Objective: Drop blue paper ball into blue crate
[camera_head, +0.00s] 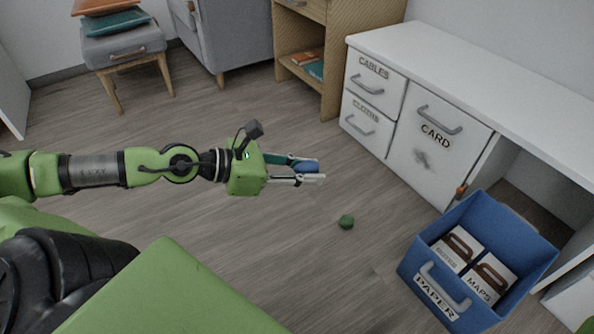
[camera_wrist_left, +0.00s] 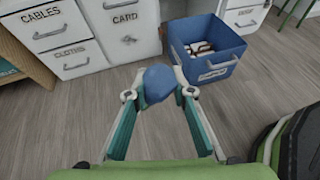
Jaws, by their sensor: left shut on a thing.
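A crumpled blue paper ball (camera_wrist_left: 159,83) is held between the fingertips of my left gripper (camera_head: 310,172). In the head view the ball (camera_head: 306,167) is partly hidden by the fingers. The gripper is raised above the floor, left of the blue crate (camera_head: 415,262). The blue crate stands at the lower right of the head view, open at the top, with a handle and the label PAPER on its front. Two white boxes with brown handles are inside, one labelled MAPS. The crate (camera_wrist_left: 222,73) also shows in the left wrist view, beyond the ball and to its right. My right gripper does not show.
A green ball (camera_head: 346,222) lies on the wood floor between gripper and crate. The white desk (camera_head: 455,78) with CABLES, CLOTHS and CARD fronts stands behind. The floor below my left gripper is otherwise clear.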

